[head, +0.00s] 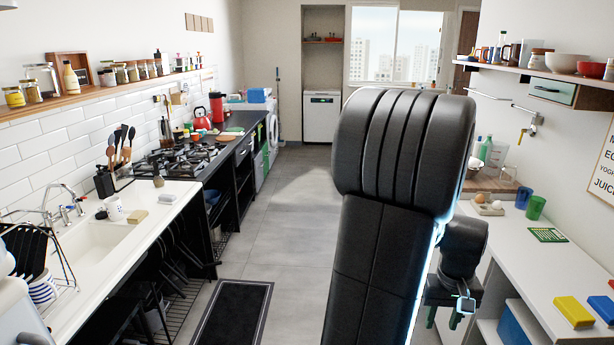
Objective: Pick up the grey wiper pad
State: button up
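I cannot pick out a grey wiper pad with certainty in the head view. The gas hob (182,158) is set in the left counter, beyond the sink. A small dark item (158,181) stands by its near edge, too small to identify. My gripper (444,319) hangs at the right, beside the right counter and far from the hob. Its two green fingers point down and stand apart, with nothing visible between them. My arm covers the middle right of the view.
A tan sponge (138,216) lies by the sink (88,250). The right counter (540,268) holds a yellow block (575,312), a blue block (603,308) and cups. A dark mat (232,312) lies on the floor. The aisle (285,215) between the counters is clear.

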aim_at(166, 198)
jog(key=i+u, duration=0.25)
jog(key=i, duration=0.3)
jog(key=i+l+u, duration=0.1)
jog(key=i+u, duration=0.15)
jog(key=i, duration=0.3)
jog(key=i+l+u, duration=0.25)
jog(key=i, duration=0.3)
jog(key=i+j+u, duration=0.1)
jog(key=i+u, duration=0.55)
jog(key=u, duration=0.25)
jog(key=i+u, duration=0.45)
jog(key=i+l+u, duration=0.2)
jog(key=u, duration=0.25)
jog(key=i+l+u, duration=0.3)
jog(key=i, duration=0.1)
